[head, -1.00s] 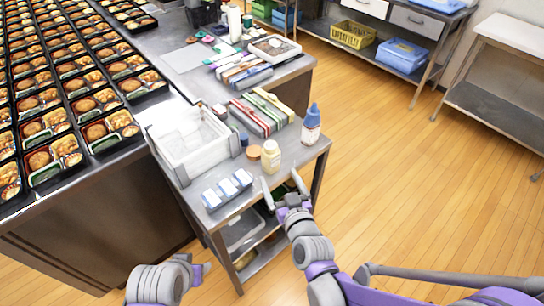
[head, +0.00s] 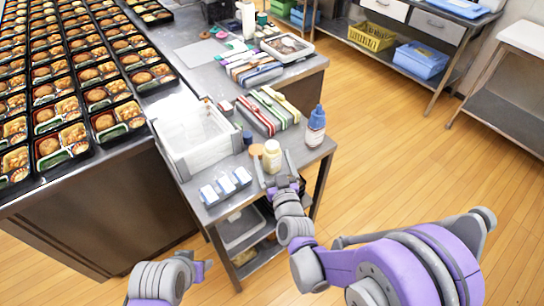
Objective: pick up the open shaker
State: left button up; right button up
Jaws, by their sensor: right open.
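The open shaker (head: 272,157) is a small pale yellow bottle standing upright near the front edge of the steel side table (head: 213,212). A round orange-brown disc (head: 256,151), perhaps its lid, lies just left of it. My right gripper (head: 275,165) is open at the front of the shaker, with one finger to its left and one to its right. I cannot tell whether the fingers touch it.
A blue-capped bottle (head: 316,127) stands right of the shaker. A small dark blue jar (head: 247,139) and a white bin (head: 190,162) stand to the left. Several white-and-blue packs (head: 226,186) lie front left. Coloured boxes (head: 266,112) lie behind.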

jog(key=w, duration=0.2)
jog(key=w+r+p, duration=0.1)
jog(key=shift+w+a, duration=0.45)
jog(key=shift+w, duration=0.35)
jog(key=shift+s, duration=0.1)
jog(key=shift+c, duration=0.4)
jog(key=c, duration=1.4)
notch_tip(320, 180, up, 10)
jog(key=p, duration=0.1)
